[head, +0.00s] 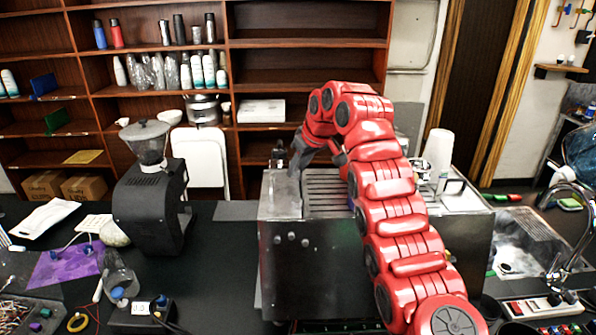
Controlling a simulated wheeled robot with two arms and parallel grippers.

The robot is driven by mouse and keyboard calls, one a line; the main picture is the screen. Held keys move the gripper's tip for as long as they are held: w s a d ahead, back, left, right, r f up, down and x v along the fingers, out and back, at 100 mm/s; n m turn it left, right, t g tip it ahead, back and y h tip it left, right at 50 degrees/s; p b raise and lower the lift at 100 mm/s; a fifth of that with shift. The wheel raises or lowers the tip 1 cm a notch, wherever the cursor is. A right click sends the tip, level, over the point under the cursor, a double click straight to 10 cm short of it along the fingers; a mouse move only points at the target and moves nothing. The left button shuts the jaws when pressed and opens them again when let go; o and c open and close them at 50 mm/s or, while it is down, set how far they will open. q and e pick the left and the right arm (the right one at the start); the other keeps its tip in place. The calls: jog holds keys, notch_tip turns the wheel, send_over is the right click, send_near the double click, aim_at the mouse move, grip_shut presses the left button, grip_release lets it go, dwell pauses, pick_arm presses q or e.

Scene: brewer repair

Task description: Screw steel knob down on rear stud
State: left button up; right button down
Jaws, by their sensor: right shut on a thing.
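The steel brewer (300,262) stands on the black counter, with a slatted tray on top. My right arm reaches over it from the lower right and bends down at its rear left. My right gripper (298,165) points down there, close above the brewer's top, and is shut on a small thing. That thing is mostly hidden by the fingers; it appears to be the steel knob, but its outline is not clear. The rear stud is hidden, and I cannot tell whether the knob touches it. My left gripper is out of view.
A black coffee grinder (152,205) stands left of the brewer. A purple cloth (65,262) and small tools lie at the left. A sink tap (572,200) and power strip (543,306) are at the right.

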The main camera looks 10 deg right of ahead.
jog(key=shift+s+a+f+m+h+b, duration=0.15)
jog(key=shift+m+h+b, duration=0.15)
jog(key=shift+m+b, duration=0.5)
jog(key=shift+w+f+m+h+b, duration=0.15)
jog(key=shift+m+h+b, duration=0.2)
jog(key=shift+b, duration=0.8)
jog(key=shift+s+r+m+t+h+b, duration=0.2)
jog(key=shift+s+m+t+h+b, duration=0.15)
jog(key=shift+m, duration=0.2)
jog(key=shift+s+r+m, duration=0.15)
jog(key=shift+r+m, duration=0.1)
jog(key=shift+m, duration=0.05)
jog(key=shift+a+r+m+h, duration=0.15)
jog(key=shift+a+m+h, duration=0.3)
jog(key=shift+m, duration=0.35)
jog(key=shift+r+m+h+p, duration=0.1)
jog(key=shift+m+h+p, duration=0.3)
jog(key=shift+m, duration=0.5)
jog(key=shift+m+h, duration=0.25)
jog(key=shift+m, duration=0.05)
jog(key=shift+w+d+m, duration=0.2)
jog(key=shift+m, duration=0.1)
